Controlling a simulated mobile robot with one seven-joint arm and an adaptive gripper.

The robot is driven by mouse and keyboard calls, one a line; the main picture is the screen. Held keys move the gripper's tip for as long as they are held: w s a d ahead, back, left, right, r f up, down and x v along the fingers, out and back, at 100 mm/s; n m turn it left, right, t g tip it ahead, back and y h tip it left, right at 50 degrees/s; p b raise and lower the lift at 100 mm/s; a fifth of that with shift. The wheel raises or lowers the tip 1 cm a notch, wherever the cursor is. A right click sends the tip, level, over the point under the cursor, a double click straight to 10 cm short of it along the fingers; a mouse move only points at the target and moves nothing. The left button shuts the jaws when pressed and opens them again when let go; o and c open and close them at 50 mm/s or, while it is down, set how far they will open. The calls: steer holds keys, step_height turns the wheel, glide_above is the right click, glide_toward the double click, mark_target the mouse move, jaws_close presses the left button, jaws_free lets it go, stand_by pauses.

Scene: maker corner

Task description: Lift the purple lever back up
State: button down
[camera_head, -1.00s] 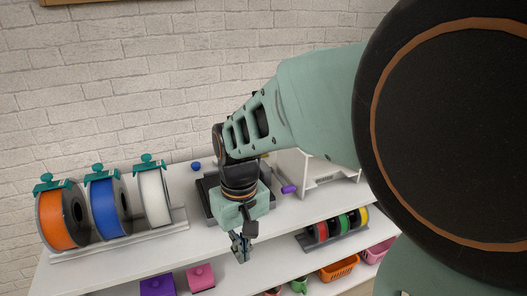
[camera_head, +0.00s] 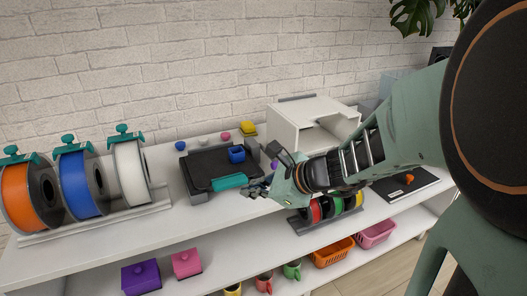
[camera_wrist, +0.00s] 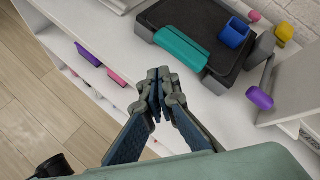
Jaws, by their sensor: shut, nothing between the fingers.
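The purple lever's grip (camera_wrist: 260,98) shows at the right of the wrist view, at the low end of a grey arm (camera_wrist: 265,72) beside the black machine bed. In the head view a small part of the purple grip (camera_head: 274,163) shows just above my gripper, and my wrist partly covers that area. My gripper (camera_wrist: 158,82) is shut and empty, over the white shelf to the left of the lever and apart from it. In the head view my gripper (camera_head: 256,188) points left at the front edge of the black bed, near its teal handle (camera_head: 230,181).
The black bed (camera_head: 205,163) bears a blue open box (camera_head: 236,154). A white housing (camera_head: 300,118) stands right of the lever. Large orange, blue and white spools (camera_head: 130,172) stand at the left. Small spools (camera_head: 315,210) sit below my wrist. Small knobs (camera_head: 225,136) lie behind the bed.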

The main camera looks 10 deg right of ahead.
steer(key=w+d+f+m+t+h+b, duration=0.1)
steer(key=w+d+m+t+h+b, duration=0.1)
steer(key=d+m, duration=0.9)
steer(key=w+d+t+h, duration=0.1)
steer(key=w+d+t, duration=0.1)
steer(key=shift+d+m+h+b, duration=0.3)
steer(key=shift+d+h, duration=0.05)
steer(key=shift+h, duration=0.05)
steer(key=shift+w, duration=0.1)
steer(key=b+x, duration=0.3)
steer(key=x, duration=0.7)
steer(key=shift+w+a, duration=0.1)
steer(key=shift+r, duration=0.1)
steer(key=shift+r, duration=0.1)
